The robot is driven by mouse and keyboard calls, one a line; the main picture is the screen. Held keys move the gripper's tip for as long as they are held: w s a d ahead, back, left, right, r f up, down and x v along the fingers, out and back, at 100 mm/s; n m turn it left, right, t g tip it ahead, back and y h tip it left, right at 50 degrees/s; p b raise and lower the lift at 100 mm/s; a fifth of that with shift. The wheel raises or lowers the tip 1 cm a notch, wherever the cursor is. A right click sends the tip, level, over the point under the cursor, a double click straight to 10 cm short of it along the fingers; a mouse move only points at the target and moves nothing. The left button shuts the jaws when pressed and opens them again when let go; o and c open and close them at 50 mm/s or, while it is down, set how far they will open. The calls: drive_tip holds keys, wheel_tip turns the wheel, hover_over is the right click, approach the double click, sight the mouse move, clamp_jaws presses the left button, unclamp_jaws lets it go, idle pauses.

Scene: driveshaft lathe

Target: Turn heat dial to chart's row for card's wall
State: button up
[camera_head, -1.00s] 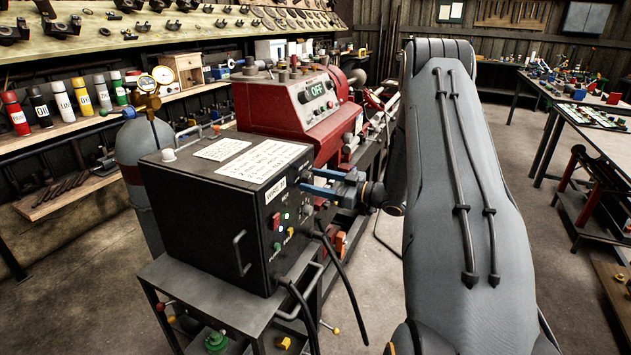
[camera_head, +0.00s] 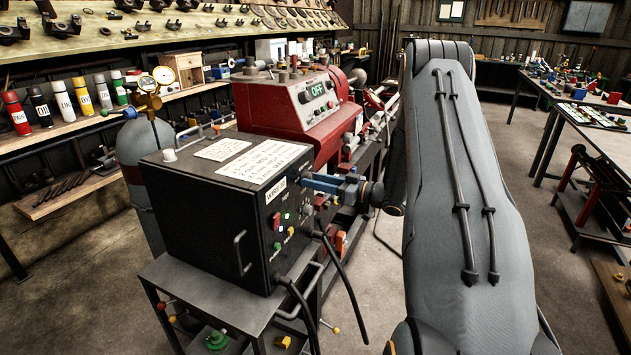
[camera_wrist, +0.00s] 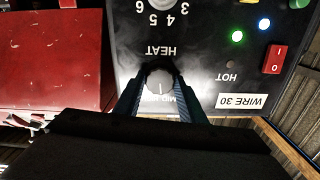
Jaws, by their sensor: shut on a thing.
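In the head view my gripper (camera_head: 318,184) is at the front panel of the black box (camera_head: 200,215). A white chart (camera_head: 264,162) and a smaller card (camera_head: 221,150) lie on top, their print too small to read surely.
A red machine marked OFF (camera_head: 300,110) stands behind, and a gas cylinder (camera_head: 145,150) stands left.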

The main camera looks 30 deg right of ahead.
drive_tip(key=shift+m+p, duration=1.2)
drive_tip(key=shift+m, duration=6.1)
drive_tip(key=o, duration=1)
drive_tip(key=shift+o, duration=0.2)
drive_tip(key=shift+d, duration=0.1)
